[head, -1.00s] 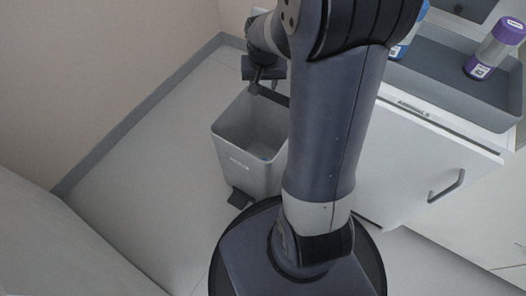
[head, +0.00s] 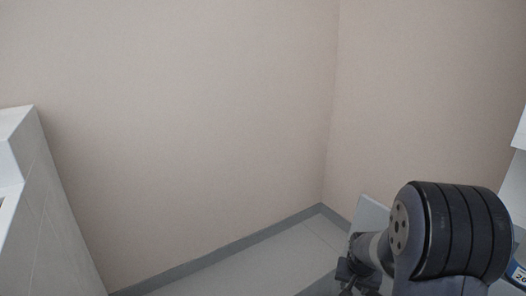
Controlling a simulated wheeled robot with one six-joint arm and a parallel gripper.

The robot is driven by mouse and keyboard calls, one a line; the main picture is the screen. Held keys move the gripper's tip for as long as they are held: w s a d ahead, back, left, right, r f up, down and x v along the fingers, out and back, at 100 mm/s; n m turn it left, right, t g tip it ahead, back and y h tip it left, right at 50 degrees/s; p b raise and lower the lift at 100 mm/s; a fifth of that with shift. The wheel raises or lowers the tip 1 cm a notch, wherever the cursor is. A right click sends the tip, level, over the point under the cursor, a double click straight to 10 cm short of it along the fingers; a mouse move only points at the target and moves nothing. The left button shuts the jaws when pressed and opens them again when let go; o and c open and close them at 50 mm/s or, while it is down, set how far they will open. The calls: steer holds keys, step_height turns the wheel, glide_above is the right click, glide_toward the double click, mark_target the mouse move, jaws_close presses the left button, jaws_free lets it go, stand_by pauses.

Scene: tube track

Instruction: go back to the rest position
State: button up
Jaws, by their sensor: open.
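My gripper (head: 347,275) is at the bottom of the head view, right of centre, at the end of my dark arm. Only a small dark part of it shows, and the picture's lower edge cuts it off. It is open, and nothing is seen held in it. The wrist and a large ribbed joint of my arm fill the lower right.
A white counter block (head: 35,200) stands at the left edge. Bare beige walls (head: 200,120) meet at a corner above a grey skirting and pale floor (head: 285,255). A pale panel (head: 371,212) shows behind my wrist. A blue-labelled item (head: 518,272) is cut off at right.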

steer(key=shift+r+p, duration=1.1)
steer(key=shift+r, duration=0.75)
step_height(320, 180, down, 5)
steer(key=b, duration=0.4)
steer(key=p+v, duration=0.3)
steer(key=v, duration=0.7)
steer(key=b+x, duration=0.4)
steer(key=x, duration=0.7)
steer(key=s+a+r+n+p, duration=0.1)
steer(key=s+a+r+p, duration=0.1)
steer(key=r+p, duration=0.6)
steer(key=s+a+r+n+p, duration=0.2)
steer(key=r+p, duration=0.6)
steer(key=p, duration=1.3)
steer(key=s+a+r+n+y+p, duration=0.1)
steer(key=a+r+p, duration=0.5)
steer(key=p, duration=0.9)
steer(key=shift+v, duration=1.1)
